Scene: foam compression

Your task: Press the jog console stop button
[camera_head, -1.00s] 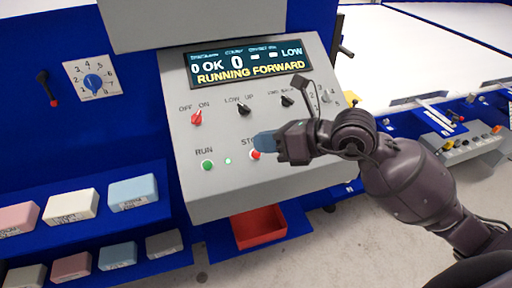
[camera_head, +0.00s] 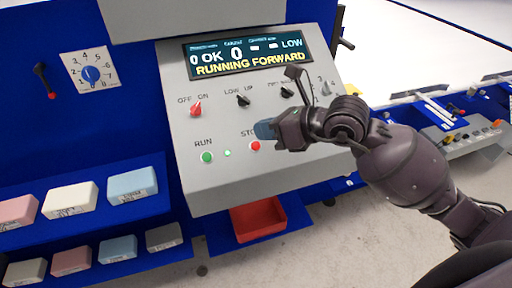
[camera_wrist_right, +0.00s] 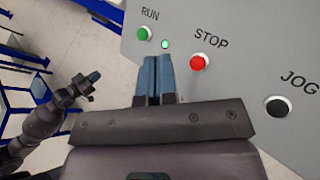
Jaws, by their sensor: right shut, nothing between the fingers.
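The jog console (camera_head: 225,182) is a sloped grey panel whose display (camera_head: 250,56) reads "RUNNING FORWARD". The red stop button (camera_head: 255,146) sits to the right of the green run button (camera_head: 207,157). My right gripper (camera_head: 264,129) is shut and empty, its blue fingertips just above and right of the stop button and partly covering its label. In the right wrist view the stop button (camera_wrist_right: 198,62) is uncovered, right of the shut fingers (camera_wrist_right: 155,72), apart from them in the picture. My left gripper (camera_wrist_right: 92,78) shows small at the left there; its jaws are unclear.
A red on/off switch (camera_head: 196,110) and black knobs are higher on the panel. A black jog button (camera_wrist_right: 278,107) is right of stop. A red bin (camera_head: 258,222) lies under the console. Foam blocks (camera_head: 132,185) sit on blue shelves at left.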

